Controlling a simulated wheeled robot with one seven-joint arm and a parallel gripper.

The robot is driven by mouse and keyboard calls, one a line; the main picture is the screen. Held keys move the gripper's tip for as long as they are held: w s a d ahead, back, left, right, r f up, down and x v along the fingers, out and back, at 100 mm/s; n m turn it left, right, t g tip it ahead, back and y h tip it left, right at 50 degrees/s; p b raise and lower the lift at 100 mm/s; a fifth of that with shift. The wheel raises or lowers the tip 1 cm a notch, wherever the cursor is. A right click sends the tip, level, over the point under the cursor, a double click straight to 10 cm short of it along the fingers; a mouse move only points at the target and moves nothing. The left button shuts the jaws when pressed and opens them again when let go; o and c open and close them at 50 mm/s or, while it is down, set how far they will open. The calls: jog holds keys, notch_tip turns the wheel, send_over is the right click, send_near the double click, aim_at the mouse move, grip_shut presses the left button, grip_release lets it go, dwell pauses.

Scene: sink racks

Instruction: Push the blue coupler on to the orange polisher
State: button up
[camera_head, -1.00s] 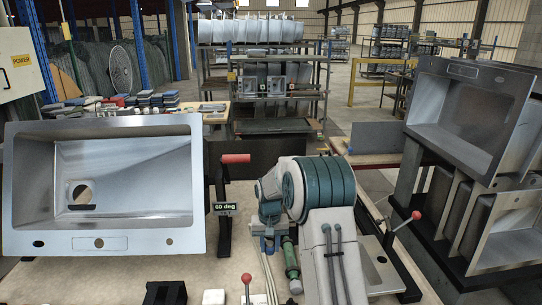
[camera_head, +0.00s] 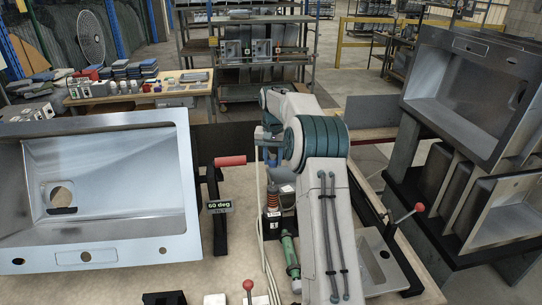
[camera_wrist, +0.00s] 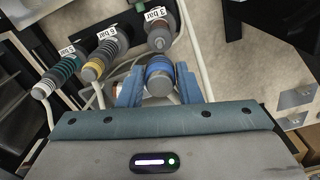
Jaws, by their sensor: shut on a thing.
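In the wrist view my gripper (camera_wrist: 158,74) is shut on the blue coupler (camera_wrist: 160,66), a short round piece between the two blue fingers. In the head view my gripper (camera_head: 270,155) is small beside the arm, and the coupler is hard to make out there. The orange polisher (camera_head: 272,197) stands upright below my gripper, with an orange-red ribbed part above a dark base. In the wrist view I take the grey body with a reddish end and a "3 bar" label (camera_wrist: 160,39) to be it. It is just beyond the coupler. I cannot tell whether they touch.
A yellow-ringed polisher (camera_wrist: 97,63) and a teal-ringed one (camera_wrist: 58,74) stand to the left in the wrist view. Pale hoses run close by. A steel sink (camera_head: 110,200) is left on the bench. A red-handled clamp (camera_head: 230,161) stands between it and my arm.

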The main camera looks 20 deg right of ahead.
jog(key=shift+f+b, duration=1.45)
jog(key=shift+f, duration=1.5)
jog(key=shift+n+p, duration=0.3)
jog(key=shift+p, duration=0.1)
jog(key=shift+f+b, duration=0.85)
jog(key=shift+f, duration=0.7)
jog(key=o, duration=1)
